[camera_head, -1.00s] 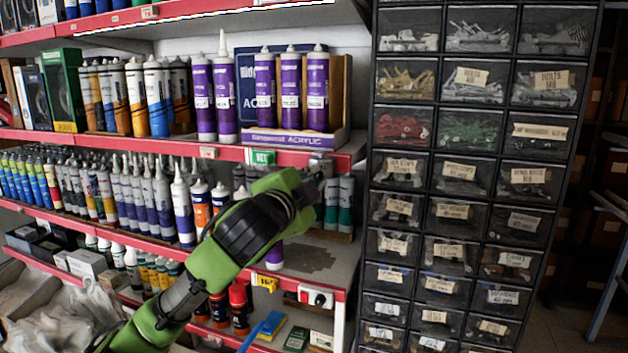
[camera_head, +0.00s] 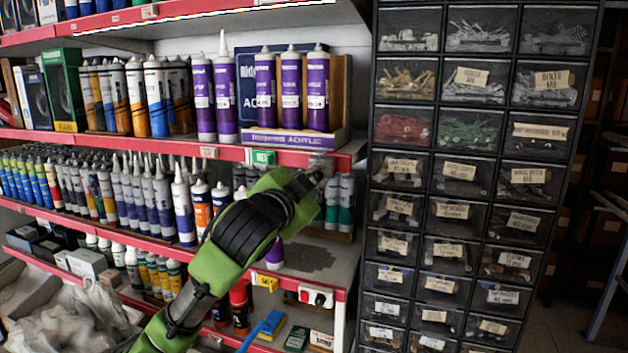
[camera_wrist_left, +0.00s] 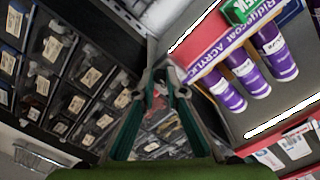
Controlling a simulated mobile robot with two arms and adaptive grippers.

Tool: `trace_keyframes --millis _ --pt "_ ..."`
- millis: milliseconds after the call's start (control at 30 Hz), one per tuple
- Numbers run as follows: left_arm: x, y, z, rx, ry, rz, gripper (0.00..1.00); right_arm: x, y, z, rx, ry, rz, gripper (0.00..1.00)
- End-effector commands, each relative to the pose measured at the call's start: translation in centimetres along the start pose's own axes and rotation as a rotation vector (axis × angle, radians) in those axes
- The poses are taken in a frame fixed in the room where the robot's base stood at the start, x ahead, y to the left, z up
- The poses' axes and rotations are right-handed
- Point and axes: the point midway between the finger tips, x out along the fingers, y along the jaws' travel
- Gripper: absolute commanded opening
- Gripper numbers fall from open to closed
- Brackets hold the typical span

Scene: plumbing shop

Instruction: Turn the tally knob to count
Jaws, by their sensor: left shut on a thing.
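My left gripper (camera_head: 316,170) reaches to the right end of the red shelf edge, beneath the purple tubes. Its fingertips are at a small pale fitting on that edge, where they are shut on what seems to be the tally knob. The fingers hide the knob, and I cannot read its setting. In the left wrist view the two dark green fingers (camera_wrist_left: 161,78) point away from the camera, with tips close together; what is between them is too small to make out. My right gripper is not in view.
A white plate with a red and black part (camera_head: 316,296) sits on the lower shelf edge. Purple tubes (camera_head: 291,90) stand above my gripper and teal tubes (camera_head: 346,204) below it. A dark drawer cabinet (camera_head: 455,180) stands close on the right.

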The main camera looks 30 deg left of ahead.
Motion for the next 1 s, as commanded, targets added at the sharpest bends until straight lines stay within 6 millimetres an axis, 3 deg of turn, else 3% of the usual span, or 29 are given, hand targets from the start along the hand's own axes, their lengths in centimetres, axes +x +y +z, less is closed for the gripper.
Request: trace_keyframes --millis 133,200,233,633,1000 --pt "0.0 0.3 0.2 0.000 -0.004 0.006 0.00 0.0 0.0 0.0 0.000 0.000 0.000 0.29" --pt "0.0 0.3 0.1 0.001 -0.004 0.006 0.25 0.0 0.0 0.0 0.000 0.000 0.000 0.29" --pt "0.0 0.3 0.1 0.001 -0.004 0.006 0.29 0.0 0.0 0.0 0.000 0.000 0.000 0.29" --pt "-0.5 0.1 0.0 0.002 0.000 0.002 0.29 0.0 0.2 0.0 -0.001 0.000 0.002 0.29" --pt "-5.9 0.1 0.0 0.002 0.000 0.002 0.29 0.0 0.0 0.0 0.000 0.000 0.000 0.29"
